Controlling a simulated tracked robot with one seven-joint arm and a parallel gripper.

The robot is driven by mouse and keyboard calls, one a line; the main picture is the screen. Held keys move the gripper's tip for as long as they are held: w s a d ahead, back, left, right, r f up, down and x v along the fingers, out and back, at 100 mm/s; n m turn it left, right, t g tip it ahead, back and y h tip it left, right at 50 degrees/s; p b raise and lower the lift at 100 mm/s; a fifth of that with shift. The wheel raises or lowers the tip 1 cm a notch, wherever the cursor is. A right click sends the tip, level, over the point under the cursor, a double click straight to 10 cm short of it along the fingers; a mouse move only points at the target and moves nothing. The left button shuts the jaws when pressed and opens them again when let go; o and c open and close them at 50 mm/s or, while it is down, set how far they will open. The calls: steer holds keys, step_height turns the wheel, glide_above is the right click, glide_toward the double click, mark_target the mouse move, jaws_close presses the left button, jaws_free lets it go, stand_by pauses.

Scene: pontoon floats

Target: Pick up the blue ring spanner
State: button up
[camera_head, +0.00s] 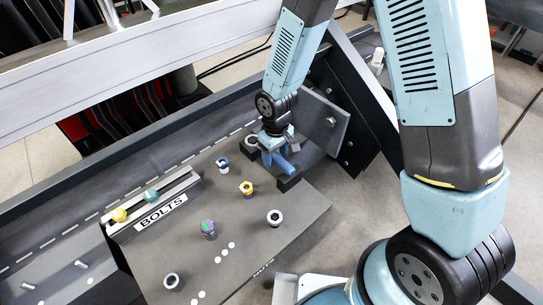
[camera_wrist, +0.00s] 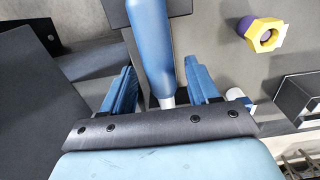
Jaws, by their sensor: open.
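The blue ring spanner (camera_wrist: 151,40) shows in the wrist view as a thick blue handle with a pale shank at its lower end. It runs between the two blue fingers of my gripper (camera_wrist: 160,75). The fingers are open, with a gap on each side of the handle. The spanner's ring end is hidden behind my gripper body. In the head view my gripper (camera_head: 275,142) points down at the back of the grey board, and part of the blue spanner (camera_head: 284,165) shows just below it, by a dark block.
The dark block (camera_head: 288,182) is near the spanner. A yellow-and-purple nut piece (camera_head: 246,188) stands close by, also in the wrist view (camera_wrist: 264,35). Several other bolts and nuts stand on the board (camera_head: 240,262). A rack marked BOLTS (camera_head: 158,212) is at left. A dark angled frame is right of my gripper.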

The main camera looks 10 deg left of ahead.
steer(key=shift+f, duration=0.25)
jaws_close()
stand_by(0.4)
